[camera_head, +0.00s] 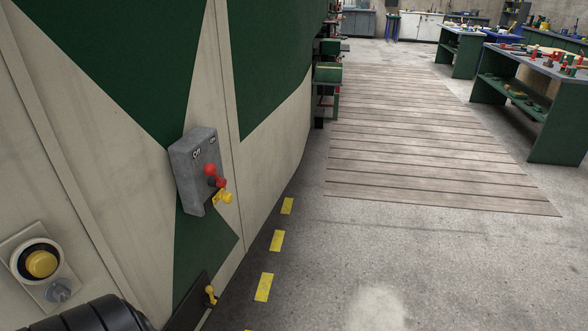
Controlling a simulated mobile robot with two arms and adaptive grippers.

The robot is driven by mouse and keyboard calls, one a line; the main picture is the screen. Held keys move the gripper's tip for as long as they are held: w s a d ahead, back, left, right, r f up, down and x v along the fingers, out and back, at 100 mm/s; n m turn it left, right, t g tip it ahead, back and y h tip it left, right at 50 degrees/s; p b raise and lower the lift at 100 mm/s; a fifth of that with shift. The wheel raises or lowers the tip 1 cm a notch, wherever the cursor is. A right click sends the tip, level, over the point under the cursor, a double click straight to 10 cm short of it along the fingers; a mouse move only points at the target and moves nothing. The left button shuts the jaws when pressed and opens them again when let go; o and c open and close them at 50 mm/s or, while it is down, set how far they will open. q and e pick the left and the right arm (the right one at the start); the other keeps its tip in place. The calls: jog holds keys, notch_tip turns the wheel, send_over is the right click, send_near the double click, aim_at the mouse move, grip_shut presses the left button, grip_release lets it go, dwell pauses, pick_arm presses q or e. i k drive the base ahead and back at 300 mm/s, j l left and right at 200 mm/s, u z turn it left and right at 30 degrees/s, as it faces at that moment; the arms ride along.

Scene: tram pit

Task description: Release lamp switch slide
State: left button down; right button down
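A grey switch box (188,178) marked Off and On is fixed to the cream and green tram side, left of centre. A red-knobbed lever (211,171) sticks out of its face. A second red knob (221,183) shows just below it. A yellow knob (227,197) on a small yellow piece (215,200) sits at the box's lower edge; I take this to be the slide. Whether it is engaged cannot be told. A black ribbed part at the lower left looks like my arm. No gripper fingers show, and nothing touches the switch box.
A plate with a round yellow button (41,264) and a grey knob (58,290) is at lower left. A yellow-tipped lever (210,293) stands on a dark plate. Yellow floor dashes (277,240) run beside the tram.

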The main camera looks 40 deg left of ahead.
aim_at(227, 197)
jog(key=i+l+u, duration=0.1)
jog(key=i+u, duration=0.3)
jog(key=i+l+u, duration=0.25)
jog(key=i+u, duration=0.15)
jog(key=i, duration=0.15)
jog(key=i+l+u, duration=0.6)
jog(key=u, duration=0.15)
jog(key=i+l+u, duration=0.2)
jog(key=l+u, duration=0.15)
jog(key=i+l+u, duration=0.1)
jog(key=l+u, duration=0.25)
jog(key=i+l+u, duration=0.1)
jog(key=l+u, duration=0.25)
jog(key=l, duration=0.15)
jog(key=l+u, duration=0.35)
